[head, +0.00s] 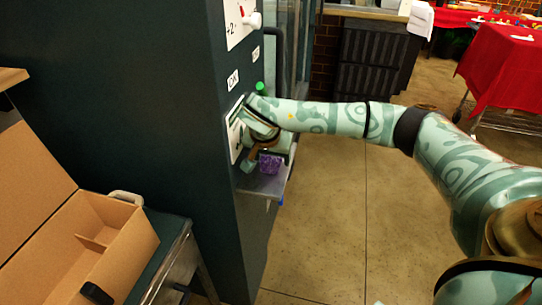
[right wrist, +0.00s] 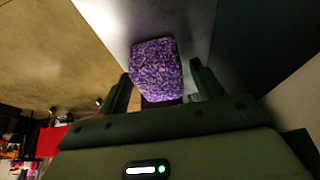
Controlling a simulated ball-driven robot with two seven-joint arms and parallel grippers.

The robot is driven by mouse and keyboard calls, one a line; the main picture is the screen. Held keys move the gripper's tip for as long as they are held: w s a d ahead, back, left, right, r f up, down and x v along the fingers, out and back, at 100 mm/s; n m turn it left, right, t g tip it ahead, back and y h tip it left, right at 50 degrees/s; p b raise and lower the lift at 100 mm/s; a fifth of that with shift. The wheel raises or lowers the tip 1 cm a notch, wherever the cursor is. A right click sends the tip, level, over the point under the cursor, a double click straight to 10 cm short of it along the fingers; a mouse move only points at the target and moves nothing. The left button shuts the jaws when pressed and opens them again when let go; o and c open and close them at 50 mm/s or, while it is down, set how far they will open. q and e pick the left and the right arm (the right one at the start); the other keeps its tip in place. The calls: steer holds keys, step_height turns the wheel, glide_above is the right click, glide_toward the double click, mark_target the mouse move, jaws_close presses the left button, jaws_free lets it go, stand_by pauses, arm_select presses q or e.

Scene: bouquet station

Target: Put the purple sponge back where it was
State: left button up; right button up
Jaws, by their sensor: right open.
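The purple sponge (head: 270,164) rests on a small metal shelf (head: 262,186) on the side of a dark cabinet. In the right wrist view the sponge (right wrist: 155,68) lies ahead of my right gripper (right wrist: 160,80), its near end between the two fingers. The fingers are apart, with a gap seen on each side of the sponge. In the head view my right gripper (head: 256,162) is at the shelf, beside the sponge, and the wrist hides part of the cabinet face. My left gripper is not in view.
The dark cabinet (head: 170,110) carries labels and a switch panel above the shelf. An open cardboard box (head: 140,240) stands on a table at lower left. A red-covered table (head: 505,70) is at the far right. The floor (head: 330,220) between is clear.

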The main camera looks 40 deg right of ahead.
steer(key=p+v, duration=0.4)
steer(key=v, duration=0.8)
steer(key=shift+r, duration=0.1)
